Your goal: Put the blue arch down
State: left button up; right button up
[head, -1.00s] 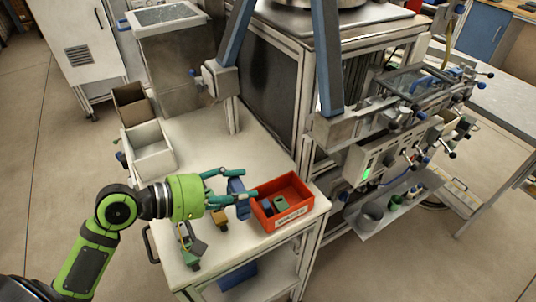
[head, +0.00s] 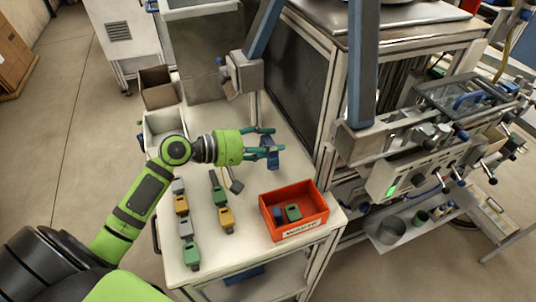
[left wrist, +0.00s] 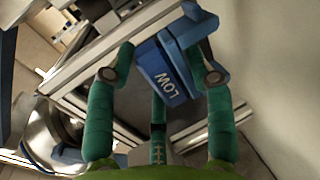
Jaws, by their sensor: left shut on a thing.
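The blue arch (head: 271,154) is a blue block held between the fingers of my left gripper (head: 268,144). In the left wrist view the arch (left wrist: 172,78) shows the letters LOW on its face, and the teal fingers of the gripper (left wrist: 158,85) stand on either side of it. In the head view the arch is over the white table (head: 243,188), behind the red bin. I cannot tell its exact height above the table. My right gripper is not in view.
A red bin (head: 319,201) at the front right of the table holds a blue piece and a green piece (head: 293,212). Several grey, yellow and green blocks (head: 187,229) stand in rows at the front left. White and brown boxes (head: 158,88) stand at the back left. A machine frame borders the right.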

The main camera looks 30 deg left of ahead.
aim_at(268, 155)
pick_arm(q)
notch_tip(268, 155, down, 4)
jog(key=shift+d+r, duration=0.1)
jog(key=shift+r, duration=0.15)
jog(key=shift+f, duration=0.4)
jog(key=o, duration=1.2)
jog(key=shift+s+r, duration=0.15)
jog(key=shift+r, duration=0.1)
jog(key=b+v, duration=0.2)
jog(key=v, duration=0.8)
jog(key=shift+s+a, duration=0.3)
jog(key=shift+s+a+r+b, duration=0.25)
jog(key=shift+s+a+b, duration=0.1)
jog(key=shift+s, duration=0.05)
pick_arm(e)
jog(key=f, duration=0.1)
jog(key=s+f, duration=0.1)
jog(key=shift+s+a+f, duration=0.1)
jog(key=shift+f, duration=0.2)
pick_arm(q)
jog(key=shift+r, duration=0.1)
